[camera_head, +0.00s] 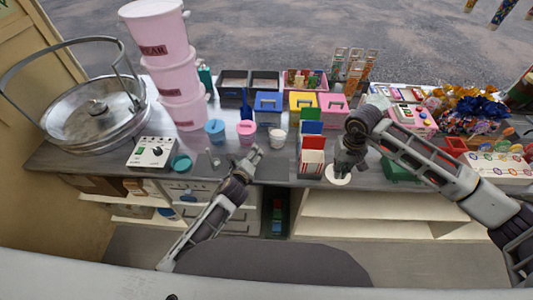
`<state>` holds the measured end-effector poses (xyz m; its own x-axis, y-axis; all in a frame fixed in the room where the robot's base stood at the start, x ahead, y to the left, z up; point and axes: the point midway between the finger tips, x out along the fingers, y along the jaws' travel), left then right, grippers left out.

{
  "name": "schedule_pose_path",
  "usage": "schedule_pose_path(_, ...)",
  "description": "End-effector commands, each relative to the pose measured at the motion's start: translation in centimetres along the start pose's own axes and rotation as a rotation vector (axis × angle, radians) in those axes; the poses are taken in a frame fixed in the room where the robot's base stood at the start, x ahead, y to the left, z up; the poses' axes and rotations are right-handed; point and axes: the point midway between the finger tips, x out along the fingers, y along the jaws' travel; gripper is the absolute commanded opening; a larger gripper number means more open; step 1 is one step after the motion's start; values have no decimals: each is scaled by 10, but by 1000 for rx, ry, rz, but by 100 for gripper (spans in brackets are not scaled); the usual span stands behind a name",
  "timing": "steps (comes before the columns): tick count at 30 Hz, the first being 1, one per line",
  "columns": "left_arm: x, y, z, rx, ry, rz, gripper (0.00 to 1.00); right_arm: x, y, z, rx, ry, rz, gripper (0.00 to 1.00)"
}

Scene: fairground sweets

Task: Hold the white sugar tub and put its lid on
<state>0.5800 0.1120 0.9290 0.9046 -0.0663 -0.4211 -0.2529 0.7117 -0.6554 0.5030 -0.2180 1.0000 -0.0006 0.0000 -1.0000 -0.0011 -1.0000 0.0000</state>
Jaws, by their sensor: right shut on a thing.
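The small white sugar tub (278,138) stands upright and open on the grey counter, with pale contents at its top. My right gripper (341,168) points down over the counter's front edge and is shut on a white round lid (338,177), held roughly flat, to the right of the tub and nearer to me. My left gripper (256,155) is just left of and in front of the tub, apart from it. Its fingers are small and dark here, so its opening is unclear.
Blue (215,132) and pink (247,132) tubs stand left of the white one. A red and white box (312,160) stands between the tub and the lid. A teal lid (181,163) lies by a control box (152,152). Pink buckets (172,75) are stacked behind.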

Motion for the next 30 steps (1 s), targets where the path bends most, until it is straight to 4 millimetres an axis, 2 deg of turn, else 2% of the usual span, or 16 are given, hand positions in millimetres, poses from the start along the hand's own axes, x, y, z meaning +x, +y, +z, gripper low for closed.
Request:
schedule_pose_path(9,24,-27,-16,400,-23,-141,89,0,0,0,0,0,0,0)
schedule_pose_path(18,39,-46,-35,749,-56,-263,89,0,0,0,0,0,0,0)
schedule_pose_path(24,43,-52,-43,869,-70,-306,89,0,0,0,0,0,0,0)
schedule_pose_path(30,44,-53,-45,895,-73,-315,89,0,0,0,0,0,0,0)
